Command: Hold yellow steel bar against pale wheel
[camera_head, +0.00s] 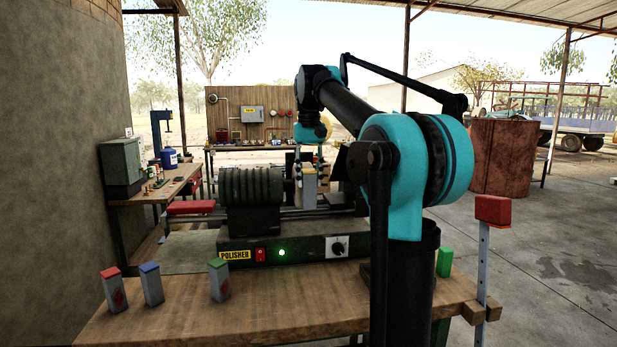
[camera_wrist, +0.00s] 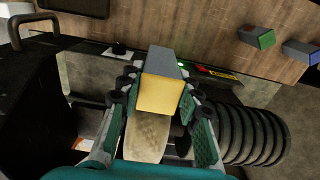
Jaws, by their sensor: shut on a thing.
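My gripper (camera_head: 309,176) is over the polisher and shut on the yellow steel bar (camera_head: 309,192), a grey block with a yellow end. In the wrist view the bar's yellow end (camera_wrist: 161,95) faces the camera, between the teal fingers of my gripper (camera_wrist: 160,88). The pale wheel (camera_wrist: 147,138) lies just below the bar in that view, partly covered by it. The bar overlaps the wheel's edge in the picture; I cannot tell whether they touch. In the head view the wheel is mostly hidden behind my gripper.
The polisher (camera_head: 310,250) has a ribbed dark motor housing (camera_head: 250,187) and a lit green lamp (camera_head: 282,252). Red-topped (camera_head: 114,290), blue-topped (camera_head: 151,285) and green-topped (camera_head: 219,280) bars stand on the wooden bench (camera_head: 270,310). A red-topped post (camera_head: 492,212) stands at right.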

